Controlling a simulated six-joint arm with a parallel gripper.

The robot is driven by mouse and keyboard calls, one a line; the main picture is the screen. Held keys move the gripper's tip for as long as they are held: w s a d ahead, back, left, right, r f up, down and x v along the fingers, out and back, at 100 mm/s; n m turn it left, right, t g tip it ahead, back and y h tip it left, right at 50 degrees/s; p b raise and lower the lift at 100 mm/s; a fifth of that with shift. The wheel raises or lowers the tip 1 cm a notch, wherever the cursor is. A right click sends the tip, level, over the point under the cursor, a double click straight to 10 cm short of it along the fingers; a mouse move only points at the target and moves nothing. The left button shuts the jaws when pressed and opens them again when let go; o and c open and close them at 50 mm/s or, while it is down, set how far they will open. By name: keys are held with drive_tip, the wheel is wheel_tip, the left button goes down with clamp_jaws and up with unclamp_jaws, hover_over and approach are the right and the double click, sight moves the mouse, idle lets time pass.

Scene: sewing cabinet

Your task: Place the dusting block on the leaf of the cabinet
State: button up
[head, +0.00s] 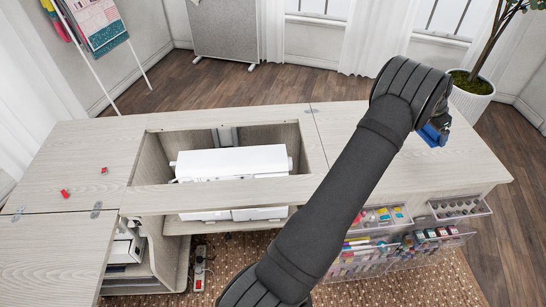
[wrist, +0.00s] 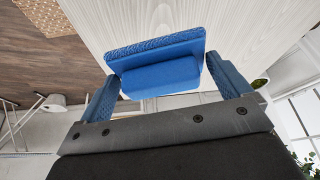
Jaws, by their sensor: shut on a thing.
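My gripper (wrist: 162,75) is shut on the blue dusting block (wrist: 155,45), which sits between its two blue fingers in the wrist view. The block has a textured wide face and a smaller smooth part. In the head view my gripper (head: 436,132) is over the right part of the cabinet, mostly hidden behind my wrist. The cabinet's pale wood right panel (head: 455,165) lies beneath it and is bare where it shows. Whether the block touches the panel cannot be told. A hinged front-left leaf (head: 55,255) is also bare.
A white sewing machine (head: 230,162) sits in the middle opening. Small red items (head: 65,193) lie on the left top. Clear drawers (head: 400,250) with coloured supplies hang at the front right. A potted plant (head: 472,95) stands behind the right end.

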drive_tip(key=w+a+n+t, duration=0.1)
drive_tip(key=w+a+n, duration=0.1)
drive_tip(key=w+a, duration=0.8)
drive_tip(key=w+a+n+y, duration=0.1)
drive_tip(key=w+a+n, duration=0.3)
drive_tip(key=a, duration=1)
drive_tip(key=w+a+n+t, duration=0.1)
drive_tip(key=w+a, duration=0.8)
drive_tip(key=a, duration=0.3)
drive_tip(key=w+a+n+t+y, duration=0.15)
drive_tip(key=a+n, duration=0.45)
drive_tip(key=a, duration=3)
drive_tip(key=s+a+n+y, duration=0.1)
drive_tip(key=s+a+n, duration=0.15)
drive_tip(key=a, duration=0.65)
drive_tip(key=s+a+n+y, duration=0.1)
drive_tip(key=s+a, duration=0.3)
drive_tip(key=a, duration=0.4)
drive_tip(key=n+g+y, duration=0.1)
drive_tip(key=n+y, duration=0.2)
drive_tip(key=n, duration=0.5)
hover_over(26, 244)
drive_tip(key=d, duration=0.1)
drive_tip(key=f, duration=0.6)
drive_tip(key=shift+s+d+f, duration=0.2)
drive_tip(key=shift+s+f, duration=0.1)
drive_tip(key=shift+s, duration=0.1)
drive_tip(key=shift+s+a+f, duration=0.1)
drive_tip(key=shift+a, duration=0.05)
drive_tip(key=shift+f, duration=1.95)
